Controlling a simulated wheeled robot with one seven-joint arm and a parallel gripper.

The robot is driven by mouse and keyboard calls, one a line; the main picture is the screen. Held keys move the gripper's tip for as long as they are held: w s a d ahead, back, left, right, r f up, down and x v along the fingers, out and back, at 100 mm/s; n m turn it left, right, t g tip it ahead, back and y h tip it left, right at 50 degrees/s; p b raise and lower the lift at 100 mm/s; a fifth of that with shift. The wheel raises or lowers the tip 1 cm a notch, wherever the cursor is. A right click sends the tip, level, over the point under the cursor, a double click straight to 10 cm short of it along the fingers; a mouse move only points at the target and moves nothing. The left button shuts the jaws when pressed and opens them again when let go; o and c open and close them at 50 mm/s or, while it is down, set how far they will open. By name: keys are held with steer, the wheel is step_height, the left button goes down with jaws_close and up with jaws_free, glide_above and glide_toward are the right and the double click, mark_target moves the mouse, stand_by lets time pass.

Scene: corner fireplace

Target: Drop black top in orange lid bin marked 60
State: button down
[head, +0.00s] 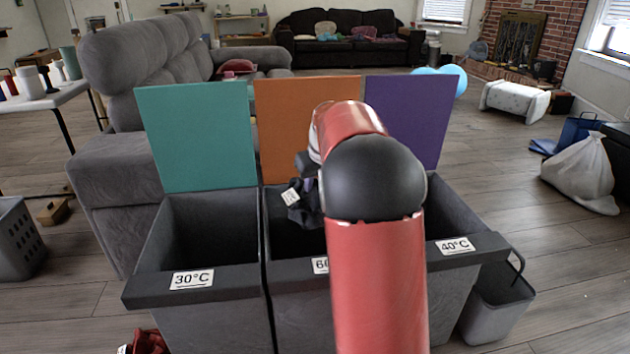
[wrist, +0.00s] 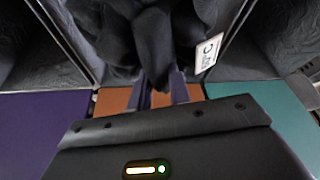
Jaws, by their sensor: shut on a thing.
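The black top (head: 304,209) hangs crumpled from my gripper (head: 308,183), over the middle bin's opening. It carries a white tag (head: 290,197). In the wrist view, the black top (wrist: 150,40) hangs between my gripper's fingers (wrist: 161,92), which are shut on it, and its tag (wrist: 208,55) shows at the right. The orange lid (head: 285,115) stands open behind the middle bin (head: 280,232). That bin's label (head: 320,265) shows only its first part, seemingly a 6; my arm hides the rest.
A bin marked 30°C (head: 215,235) with a raised teal lid (head: 196,135) adjoins on the left. A bin marked 40°C (head: 462,222) with a raised purple lid (head: 425,110) adjoins on the right. A grey sofa (head: 160,80) stands behind.

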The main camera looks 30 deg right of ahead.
steer(key=shift+r, duration=0.1)
steer(key=c, duration=1.2)
jaws_free()
steer(key=v, duration=0.7)
steer(key=shift+s+r, duration=0.1)
steer(key=shift+r, duration=0.1)
steer(key=shift+s+a+r, duration=0.3)
steer(key=shift+s, duration=0.1)
steer(key=s+a+r, duration=0.2)
steer(key=s+a, duration=0.4)
steer(key=s, duration=0.2)
steer(key=s+a+f, duration=0.2)
steer(key=s+a, duration=0.1)
steer(key=s, duration=0.4)
steer(key=s+a+f, duration=0.3)
steer(key=s+a, duration=0.1)
steer(key=s, duration=0.4)
steer(key=s+a+f+t, duration=0.1)
steer(key=s+a+f, duration=0.2)
steer(key=s, duration=0.4)
steer(key=shift+s+a, duration=0.2)
steer(key=shift+s, duration=0.2)
